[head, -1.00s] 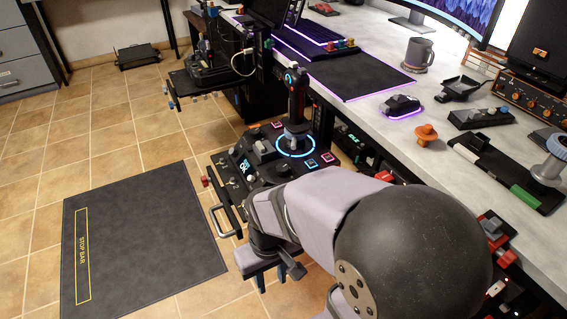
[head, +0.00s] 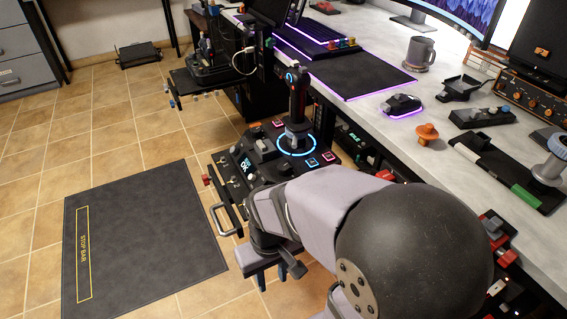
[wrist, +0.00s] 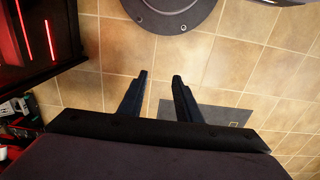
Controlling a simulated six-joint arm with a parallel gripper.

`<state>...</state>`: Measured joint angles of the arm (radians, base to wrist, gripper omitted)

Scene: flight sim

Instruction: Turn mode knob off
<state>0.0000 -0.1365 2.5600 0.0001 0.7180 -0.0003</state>
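A black joystick panel (head: 228,163) juts out beside the desk. It bears a stick (head: 297,100) with a glowing blue ring, lit square buttons, toggles, a small lit display (head: 247,167) and several dark raised controls (head: 264,147). I cannot tell for sure which control is the mode knob; my arm hides the panel's near right part. My gripper (head: 278,274) hangs in front of the panel, lower than it and apart from it. In the wrist view its two dark fingers (wrist: 161,76) stand apart with only tiled floor between them.
The desk (head: 375,112) runs along the right, with a mouse (head: 401,104), a mug (head: 419,53) and an orange knob-like piece (head: 428,133). A metal handle (head: 222,221) sticks out at the panel's front. A dark floor mat (head: 150,245) lies left; the floor there is clear.

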